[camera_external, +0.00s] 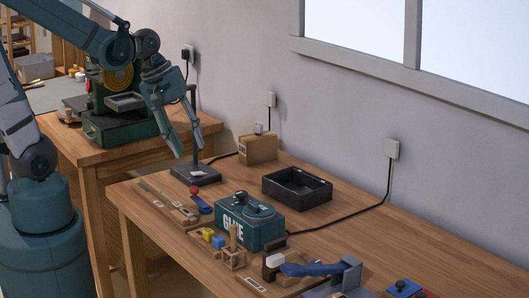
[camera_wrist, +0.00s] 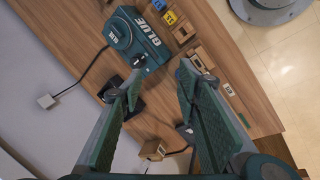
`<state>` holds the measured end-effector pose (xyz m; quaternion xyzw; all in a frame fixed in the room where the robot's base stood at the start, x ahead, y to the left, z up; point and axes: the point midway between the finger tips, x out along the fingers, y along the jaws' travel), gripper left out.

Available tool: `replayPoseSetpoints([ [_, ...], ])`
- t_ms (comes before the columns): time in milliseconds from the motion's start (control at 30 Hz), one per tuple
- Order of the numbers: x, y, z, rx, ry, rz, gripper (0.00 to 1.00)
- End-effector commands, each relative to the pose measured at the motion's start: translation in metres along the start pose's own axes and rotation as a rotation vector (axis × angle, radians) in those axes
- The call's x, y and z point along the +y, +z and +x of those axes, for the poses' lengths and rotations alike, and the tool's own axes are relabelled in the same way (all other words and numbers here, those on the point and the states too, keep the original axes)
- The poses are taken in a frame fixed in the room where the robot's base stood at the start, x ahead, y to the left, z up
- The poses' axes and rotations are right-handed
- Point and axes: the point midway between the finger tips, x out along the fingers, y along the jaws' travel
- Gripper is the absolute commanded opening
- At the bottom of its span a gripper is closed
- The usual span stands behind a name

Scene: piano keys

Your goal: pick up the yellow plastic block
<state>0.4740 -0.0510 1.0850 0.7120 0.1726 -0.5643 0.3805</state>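The yellow plastic block (camera_external: 207,233) is small and sits on the workbench, left of the teal GLUE box, beside a blue block (camera_external: 217,242). In the wrist view the yellow block (camera_wrist: 169,17) shows near the top edge, beyond the fingertips. My gripper (camera_external: 187,144) hangs in the air above the far left part of the bench, well above and apart from the block. In the wrist view my gripper (camera_wrist: 167,68) has its two fingers spread with nothing between them.
The GLUE box (camera_external: 251,222) stands right of the blocks. A wooden peg holder (camera_external: 233,258) stands just in front. A black open tray (camera_external: 297,188), a cardboard box (camera_external: 258,148) and a dark stand (camera_external: 196,174) are behind. Tools with a blue handle (camera_external: 312,269) lie at the right front.

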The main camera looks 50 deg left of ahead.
Motion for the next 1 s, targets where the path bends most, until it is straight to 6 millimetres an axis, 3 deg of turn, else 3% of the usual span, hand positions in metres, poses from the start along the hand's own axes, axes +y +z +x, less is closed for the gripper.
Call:
replayPoseSetpoints([
  [700,-0.009,0.034,0.118,-0.236,-0.132,-0.595,0.33],
  [1000,-0.015,0.047,0.150,-0.297,-0.199,-0.770,0.33],
])
